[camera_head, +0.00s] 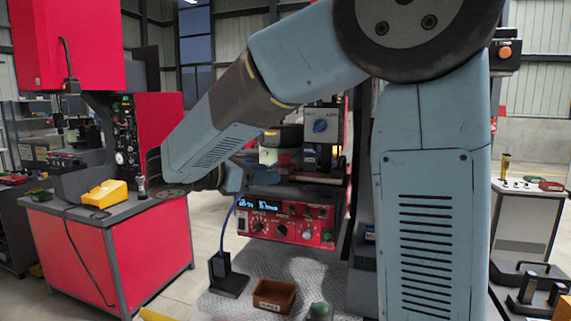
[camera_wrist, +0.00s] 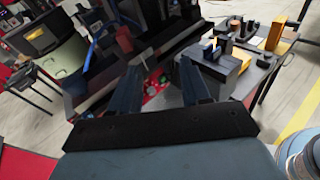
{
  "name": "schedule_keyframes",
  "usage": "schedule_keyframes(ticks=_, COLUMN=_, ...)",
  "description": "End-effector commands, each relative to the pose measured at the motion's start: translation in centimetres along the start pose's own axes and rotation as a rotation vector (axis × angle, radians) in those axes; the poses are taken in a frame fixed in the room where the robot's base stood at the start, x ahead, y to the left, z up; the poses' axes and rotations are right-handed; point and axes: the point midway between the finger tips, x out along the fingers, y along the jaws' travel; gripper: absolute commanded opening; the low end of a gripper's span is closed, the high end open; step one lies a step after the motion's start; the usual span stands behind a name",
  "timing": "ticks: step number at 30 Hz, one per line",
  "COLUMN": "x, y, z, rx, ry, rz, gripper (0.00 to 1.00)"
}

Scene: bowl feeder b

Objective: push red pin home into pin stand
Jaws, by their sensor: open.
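My gripper (camera_wrist: 162,78) is open in the wrist view. Its two dark fingers stand apart, with nothing visible held between them. Beyond the fingers are dark machine parts and a small red patch that I cannot identify. I cannot make out the red pin or the pin stand with certainty in either view.
A cluttered table (camera_wrist: 235,68) is at right in the wrist view. Open floor lies between bench and panel.

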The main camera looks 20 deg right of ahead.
Motion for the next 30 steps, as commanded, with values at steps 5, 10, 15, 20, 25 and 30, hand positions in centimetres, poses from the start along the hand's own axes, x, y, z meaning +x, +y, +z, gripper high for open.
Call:
schedule_keyframes(ticks=5, x=-2.9, y=3.1, z=0.0, rx=-0.095, ry=-0.129, rz=0.066, gripper=0.47)
schedule_keyframes(ticks=10, x=-3.2, y=3.9, z=0.3, rx=-0.118, ry=-0.167, rz=0.081, gripper=0.47)
schedule_keyframes(ticks=15, x=-0.5, y=4.1, z=0.7, rx=-0.117, ry=-0.168, rz=0.079, gripper=0.47)
schedule_keyframes(ticks=20, x=2.1, y=4.3, z=1.1, rx=-0.117, ry=-0.167, rz=0.079, gripper=0.47)
schedule_keyframes(ticks=25, x=4.0, y=4.5, z=1.4, rx=-0.116, ry=-0.166, rz=0.080, gripper=0.47)
schedule_keyframes(ticks=30, x=4.7, y=4.6, z=1.5, rx=-0.116, ry=-0.165, rz=0.081, gripper=0.47)
